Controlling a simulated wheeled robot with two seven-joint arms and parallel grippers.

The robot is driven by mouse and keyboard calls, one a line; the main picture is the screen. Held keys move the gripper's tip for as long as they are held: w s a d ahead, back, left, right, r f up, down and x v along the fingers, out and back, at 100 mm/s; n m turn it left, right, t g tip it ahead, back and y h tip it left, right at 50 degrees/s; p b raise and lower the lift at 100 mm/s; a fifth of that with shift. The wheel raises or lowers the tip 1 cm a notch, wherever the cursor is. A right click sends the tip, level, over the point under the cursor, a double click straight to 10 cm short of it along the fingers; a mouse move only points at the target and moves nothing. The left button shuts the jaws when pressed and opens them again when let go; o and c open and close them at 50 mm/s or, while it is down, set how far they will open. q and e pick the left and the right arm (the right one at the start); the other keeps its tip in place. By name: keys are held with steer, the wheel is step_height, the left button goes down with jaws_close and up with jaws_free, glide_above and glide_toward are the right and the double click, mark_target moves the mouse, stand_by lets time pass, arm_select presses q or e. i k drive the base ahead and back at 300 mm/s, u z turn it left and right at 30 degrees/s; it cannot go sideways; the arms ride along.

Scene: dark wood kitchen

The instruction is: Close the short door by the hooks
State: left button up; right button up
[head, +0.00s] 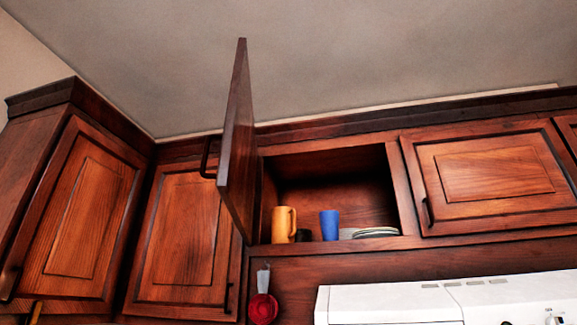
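The short cabinet door (236,150) stands wide open in the head view, swung out toward me and seen nearly edge-on. It is hinged at the left side of its cabinet opening (335,180). A dark handle (207,158) sticks out from the door's left face. Inside the open cabinet are a yellow mug (283,225), a blue cup (329,225) and a stack of plates (376,232). A red utensil (263,308) hangs on the wall below the opening, from what looks like a hook (264,267). Neither of my grippers shows.
Closed cabinet doors stand left (190,240) and right (490,178) of the opening. A corner cabinet (80,215) is at far left. A white appliance (400,300) sits below at right. The space in front of the open cabinet looks clear.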

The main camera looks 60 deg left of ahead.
mark_target(236, 177)
steer(key=z, duration=0.05)
steer(key=k, duration=1.2)
steer(key=u, duration=1.6)
steer(key=i, duration=0.5)
steer(key=u, duration=0.5)
steer(key=k, duration=0.25)
steer(key=u, duration=0.65)
